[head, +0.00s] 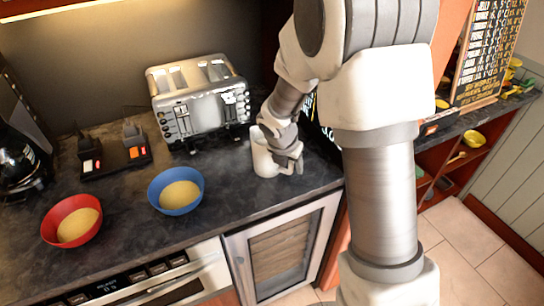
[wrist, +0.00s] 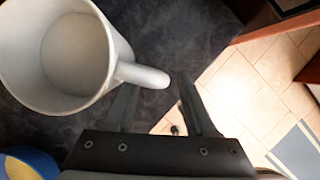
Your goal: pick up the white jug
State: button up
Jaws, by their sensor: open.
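The white jug (head: 263,157) stands upright on the dark counter, in front of and to the right of the toaster. In the wrist view the jug (wrist: 62,58) fills the upper left, seen from above, and looks empty. Its handle (wrist: 143,75) points right, with its end at the gap between my fingertips. My gripper (wrist: 154,92) is open, with one finger on each side of the handle's end in the picture. I cannot tell whether either finger touches it. In the head view my gripper (head: 292,163) is at the jug's right side and partly hides the handle.
A silver toaster (head: 198,100) stands behind the jug. A blue bowl (head: 176,190) and a red bowl (head: 71,220) hold yellow contents to the left. The counter's (head: 226,195) front edge is close to the jug, above a glass-fronted cabinet (head: 280,250).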

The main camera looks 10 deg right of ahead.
jog(key=shift+f, duration=0.2)
grip_shut()
jog(key=shift+w+r, duration=0.1)
dwell(1.2)
